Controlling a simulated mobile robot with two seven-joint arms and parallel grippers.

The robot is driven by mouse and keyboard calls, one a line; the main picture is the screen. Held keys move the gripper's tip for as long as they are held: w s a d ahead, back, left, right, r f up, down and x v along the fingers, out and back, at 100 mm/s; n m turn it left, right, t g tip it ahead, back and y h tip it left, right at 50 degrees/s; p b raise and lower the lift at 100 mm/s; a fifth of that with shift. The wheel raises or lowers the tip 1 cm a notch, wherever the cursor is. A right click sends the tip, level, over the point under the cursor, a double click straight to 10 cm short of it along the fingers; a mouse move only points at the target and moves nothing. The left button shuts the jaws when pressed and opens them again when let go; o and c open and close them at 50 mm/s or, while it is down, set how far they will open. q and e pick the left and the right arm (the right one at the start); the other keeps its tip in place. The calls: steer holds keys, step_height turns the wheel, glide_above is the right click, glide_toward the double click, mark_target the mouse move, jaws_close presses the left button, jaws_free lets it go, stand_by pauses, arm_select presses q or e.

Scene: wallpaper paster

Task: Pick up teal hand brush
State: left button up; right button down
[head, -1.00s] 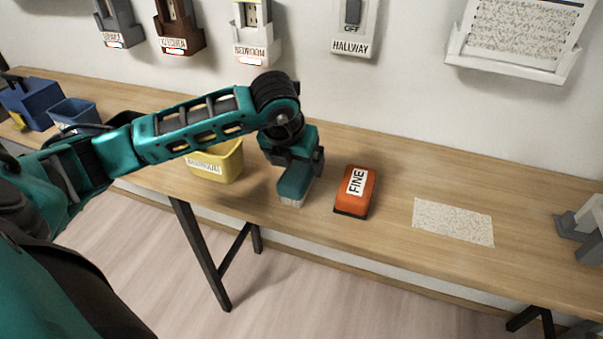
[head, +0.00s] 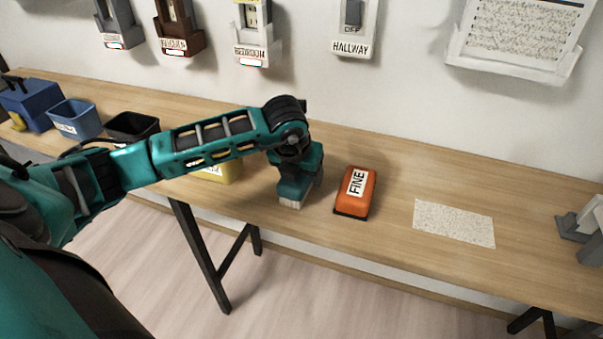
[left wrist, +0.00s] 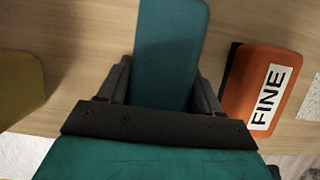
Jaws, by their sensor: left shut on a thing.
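The teal hand brush (head: 294,190) has pale bristles and is at the front part of the wooden table, left of the orange block. My left gripper (head: 300,178) is over it and shut on it. In the left wrist view the teal brush (left wrist: 168,55) sits between the two dark fingers of my left gripper (left wrist: 163,88). The bristles point down; I cannot tell whether they touch the table. My right gripper is not in view.
An orange block labelled FINE (head: 356,193) stands close to the right of the brush. A patterned paper piece (head: 454,222) lies further right. A yellow bin (head: 222,172), a black bin (head: 133,124) and a blue bin (head: 77,118) stand left. Wall holders hang behind.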

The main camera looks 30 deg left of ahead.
arm_select(q)
steer(key=c, duration=0.5)
step_height(320, 180, up, 20)
steer(key=shift+r+p, duration=0.1)
steer(key=shift+p, duration=1)
steer(key=o, duration=0.6)
steer(key=c, duration=0.5)
